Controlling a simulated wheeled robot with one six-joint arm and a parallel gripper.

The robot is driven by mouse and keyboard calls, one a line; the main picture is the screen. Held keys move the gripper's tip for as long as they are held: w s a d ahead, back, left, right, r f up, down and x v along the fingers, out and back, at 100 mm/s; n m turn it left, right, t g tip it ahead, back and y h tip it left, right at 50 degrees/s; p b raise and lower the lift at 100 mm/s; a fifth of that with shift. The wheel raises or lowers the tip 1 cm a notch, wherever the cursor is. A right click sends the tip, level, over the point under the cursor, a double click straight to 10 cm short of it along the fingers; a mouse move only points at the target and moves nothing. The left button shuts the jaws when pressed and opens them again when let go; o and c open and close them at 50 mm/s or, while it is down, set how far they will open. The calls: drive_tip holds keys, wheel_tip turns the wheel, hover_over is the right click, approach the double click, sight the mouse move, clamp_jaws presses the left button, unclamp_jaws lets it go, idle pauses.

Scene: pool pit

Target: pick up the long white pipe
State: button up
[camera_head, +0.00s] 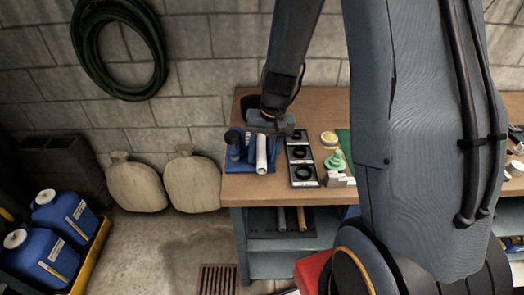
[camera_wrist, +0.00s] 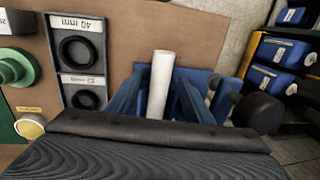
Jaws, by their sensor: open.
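The long white pipe (camera_head: 262,153) lies at the left end of the workbench (camera_head: 245,187), its near end pointing toward the bench's front edge. In the wrist view the white pipe (camera_wrist: 161,85) stands out between blue parts of a stand (camera_wrist: 187,97), which flank it on both sides. My gripper (camera_head: 271,125) is open, above the pipe's far part.
A black tray with dark rings (camera_head: 303,158) lies right of the pipe, with a green fitting (camera_head: 335,160) and a yellow roll (camera_head: 329,138) beyond. A block wall (camera_head: 200,85) stands behind.

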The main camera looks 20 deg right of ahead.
drive_tip(key=shift+f, duration=0.25)
drive_tip(key=shift+c, duration=0.2)
drive_tip(key=c, duration=1.1)
drive_tip(key=shift+r, duration=0.1)
drive_tip(key=shift+c, duration=0.2)
